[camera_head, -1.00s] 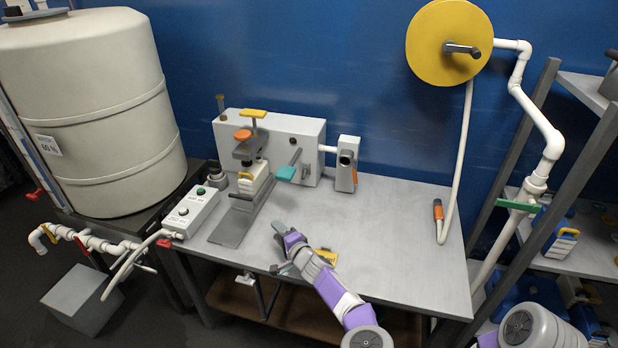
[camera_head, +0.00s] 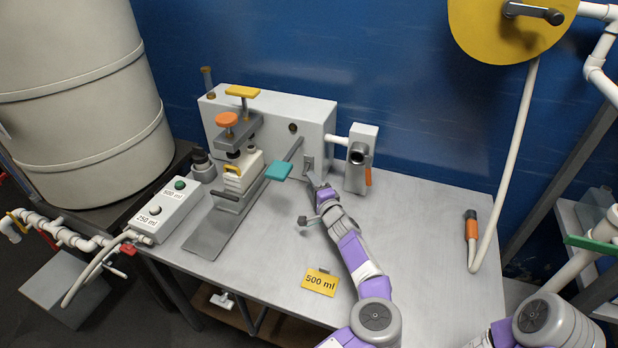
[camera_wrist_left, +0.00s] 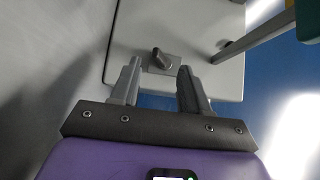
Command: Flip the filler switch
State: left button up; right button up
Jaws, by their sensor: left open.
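The filler is a light grey box (camera_head: 265,125) at the back of the table. Its switch (camera_head: 309,164) is on the lower right of the box's front, and is partly hidden by my left gripper (camera_head: 318,184). In the left wrist view the switch (camera_wrist_left: 161,59) is a short dark lever on a small grey plate, tilted to one side. My left gripper (camera_wrist_left: 159,74) is open and empty, its fingertips on either side of the lever in the picture. I cannot tell whether they touch it. My right gripper is out of view.
A teal-ended lever (camera_head: 278,170) sticks out just left of my gripper. A grey spout unit (camera_head: 361,160) stands just right. A two-button box (camera_head: 168,208) and a yellow "500 ml" card (camera_head: 320,282) lie on the table (camera_head: 430,220). The table's right part is mostly clear.

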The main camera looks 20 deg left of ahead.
aim_at(306, 170)
pick_arm(q)
jog(key=shift+b+x, duration=0.35)
jog(key=shift+x, duration=1.75)
